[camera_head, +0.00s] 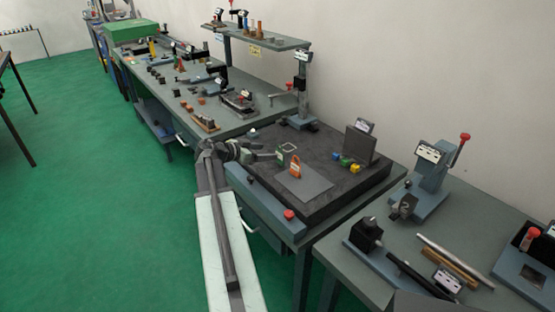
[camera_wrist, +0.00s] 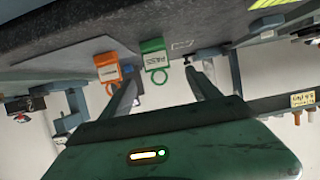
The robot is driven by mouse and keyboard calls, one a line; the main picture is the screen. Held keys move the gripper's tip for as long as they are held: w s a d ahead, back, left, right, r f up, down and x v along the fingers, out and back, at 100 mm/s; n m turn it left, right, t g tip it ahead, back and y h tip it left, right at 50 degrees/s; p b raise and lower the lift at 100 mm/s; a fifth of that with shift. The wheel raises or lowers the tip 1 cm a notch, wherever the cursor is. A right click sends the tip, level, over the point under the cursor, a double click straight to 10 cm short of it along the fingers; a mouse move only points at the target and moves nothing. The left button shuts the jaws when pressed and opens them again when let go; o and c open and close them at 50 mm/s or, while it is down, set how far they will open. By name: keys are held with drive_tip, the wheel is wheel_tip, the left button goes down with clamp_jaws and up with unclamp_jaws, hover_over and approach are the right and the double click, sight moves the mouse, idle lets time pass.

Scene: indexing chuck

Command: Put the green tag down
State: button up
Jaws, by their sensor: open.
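The green tag (camera_wrist: 154,62), with a white label and a ring end, shows in the wrist view between the fingers of my gripper (camera_wrist: 160,74). The fingers are open and apart, with room beside the tag. In the head view the green tag (camera_head: 289,147) is small, at the tip of my gripper (camera_head: 279,155). It appears to be at the grey plate (camera_head: 314,188) on the dark slab; exact contact is hard to tell. An orange tag (camera_head: 296,168) stands on the plate just in front of it, and beside it in the wrist view (camera_wrist: 107,68).
The dark slab (camera_head: 265,140) also bears small yellow, green and blue blocks (camera_head: 345,162) and an upright dark block (camera_head: 360,143). A red button (camera_head: 289,214) is at the front edge. A post stand (camera_head: 301,95) rises behind. The plate's right part is bare.

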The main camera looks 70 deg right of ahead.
sight(279, 152)
drive_tip(key=b+x, duration=0.3)
drive_tip(key=x, duration=0.5)
drive_tip(key=shift+s+a+f, duration=0.1)
drive_tip(key=shift+s+f, duration=0.05)
drive_tip(key=shift+f, duration=0.05)
drive_tip(key=shift+r, duration=0.1)
clamp_jaws()
wheel_tip(279, 152, up, 10)
drive_tip(key=p, duration=1)
drive_tip(key=shift+r, duration=0.15)
